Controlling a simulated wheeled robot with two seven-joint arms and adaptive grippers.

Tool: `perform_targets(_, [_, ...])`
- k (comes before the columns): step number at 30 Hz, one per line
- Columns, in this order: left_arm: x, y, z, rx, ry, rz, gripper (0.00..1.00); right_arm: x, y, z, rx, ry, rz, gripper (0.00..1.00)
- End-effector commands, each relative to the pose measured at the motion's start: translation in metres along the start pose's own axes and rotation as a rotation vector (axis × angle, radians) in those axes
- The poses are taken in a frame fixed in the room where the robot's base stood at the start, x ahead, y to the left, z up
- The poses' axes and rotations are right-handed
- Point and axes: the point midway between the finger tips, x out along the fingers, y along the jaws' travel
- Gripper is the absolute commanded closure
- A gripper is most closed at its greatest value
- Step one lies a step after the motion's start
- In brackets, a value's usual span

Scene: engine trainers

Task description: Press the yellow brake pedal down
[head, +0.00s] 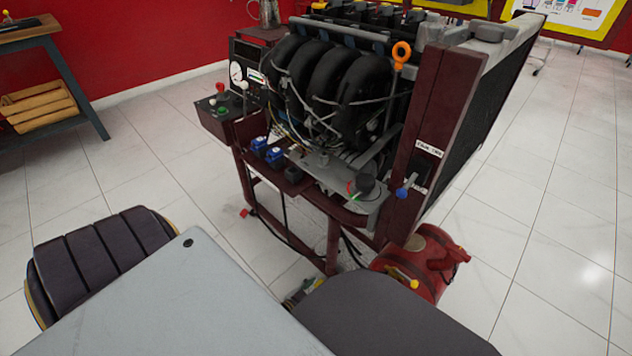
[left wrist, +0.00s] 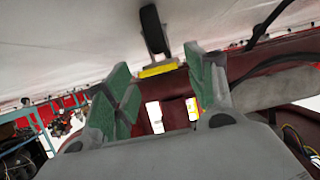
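In the left wrist view, a yellow bar (left wrist: 157,71) with a grey bracket and a long black piece above it shows between and beyond my fingertips; it looks like the brake pedal. My left gripper (left wrist: 157,62) is open, its green-padded fingers spread, with nothing between them. The gap to the yellow bar cannot be judged. In the head view, only a small part of my left gripper (head: 305,289) shows low beside the engine stand, mostly hidden by my own arm. I cannot pick out the pedal surely in the head view. My right gripper is not in view.
The engine trainer (head: 428,150) has a maroon frame, with a radiator on its right. A red tank (head: 425,262) with a yellow handle (head: 402,283) stands low at its near side. A workbench (head: 30,35) with a wooden crate (head: 40,105) is far left. Tiled floor at right is clear.

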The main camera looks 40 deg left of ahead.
Motion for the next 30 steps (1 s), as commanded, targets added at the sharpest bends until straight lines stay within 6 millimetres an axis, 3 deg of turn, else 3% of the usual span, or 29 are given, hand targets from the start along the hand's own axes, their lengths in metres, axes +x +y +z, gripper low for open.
perform_targets(1, [0.0, 0.0, 0.0, 0.0, 0.0, 0.0, 0.55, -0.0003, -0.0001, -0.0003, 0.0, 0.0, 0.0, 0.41])
perform_targets(12, [-0.0001, 0.0002, 0.0001, 0.0, 0.0, 0.0, 1.0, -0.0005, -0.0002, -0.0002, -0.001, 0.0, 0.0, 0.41])
perform_targets(30, [0.0035, -0.0038, 0.007, 0.001, 0.047, -0.012, 1.0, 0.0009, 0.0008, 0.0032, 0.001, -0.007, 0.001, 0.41])
